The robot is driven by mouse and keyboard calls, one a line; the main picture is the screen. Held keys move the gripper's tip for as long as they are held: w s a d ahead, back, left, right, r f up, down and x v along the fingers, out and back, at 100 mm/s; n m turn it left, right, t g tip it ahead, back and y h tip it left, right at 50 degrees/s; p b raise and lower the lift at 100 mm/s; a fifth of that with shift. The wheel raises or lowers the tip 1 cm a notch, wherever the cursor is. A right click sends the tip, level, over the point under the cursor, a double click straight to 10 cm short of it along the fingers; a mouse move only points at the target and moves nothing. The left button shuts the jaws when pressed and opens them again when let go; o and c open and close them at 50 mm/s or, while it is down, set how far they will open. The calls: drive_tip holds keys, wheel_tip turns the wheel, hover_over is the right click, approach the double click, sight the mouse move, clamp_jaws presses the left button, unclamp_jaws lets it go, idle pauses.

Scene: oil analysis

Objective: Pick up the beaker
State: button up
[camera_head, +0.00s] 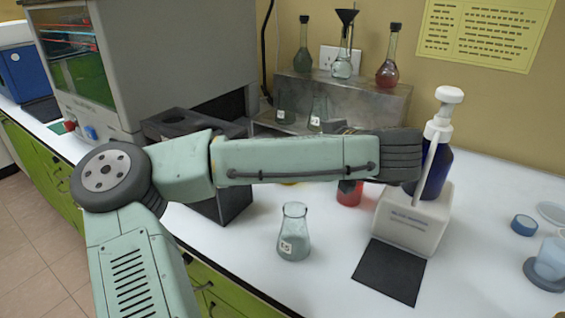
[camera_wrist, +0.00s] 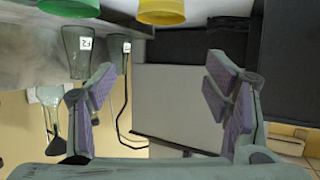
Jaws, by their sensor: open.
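A clear conical glass vessel (camera_head: 293,238) with a white label stands upright on the white bench in the head view, below my arm and apart from it. A pale blue, see-through beaker-like cup (camera_head: 551,260) stands at the right edge, partly cut off. I cannot tell for sure which one is the beaker. In the wrist view, which looks upside down, my gripper (camera_wrist: 160,98) is open, with nothing between its purple-padded fingers. The head view does not show the gripper clearly; my arm covers that area.
A white stand with a blue pump bottle (camera_head: 411,222) is right of my arm, with a black mat (camera_head: 390,272) in front. A red cup (camera_head: 349,193) is partly covered. Labelled flasks (camera_wrist: 77,52) and green (camera_wrist: 70,7) and yellow (camera_wrist: 161,10) cups show in the wrist view.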

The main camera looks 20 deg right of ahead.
wheel_tip(320, 180, down, 7)
drive_tip(key=shift+s+r+p, duration=0.15)
drive_tip(key=shift+r+p, duration=0.05)
drive_tip(key=shift+p, duration=0.6)
drive_tip(key=shift+x, duration=0.85)
drive_tip(key=shift+f+p+x, duration=0.1)
drive_tip(key=shift+p+x, duration=0.6)
drive_tip(key=shift+x, duration=0.85)
drive_tip(key=shift+f+p+x, duration=0.15)
drive_tip(key=shift+p+x, duration=0.5)
drive_tip(key=shift+x, duration=0.85)
drive_tip(key=shift+d, duration=0.1)
drive_tip(key=shift+c, duration=0.5)
drive_tip(key=c, duration=1.1)
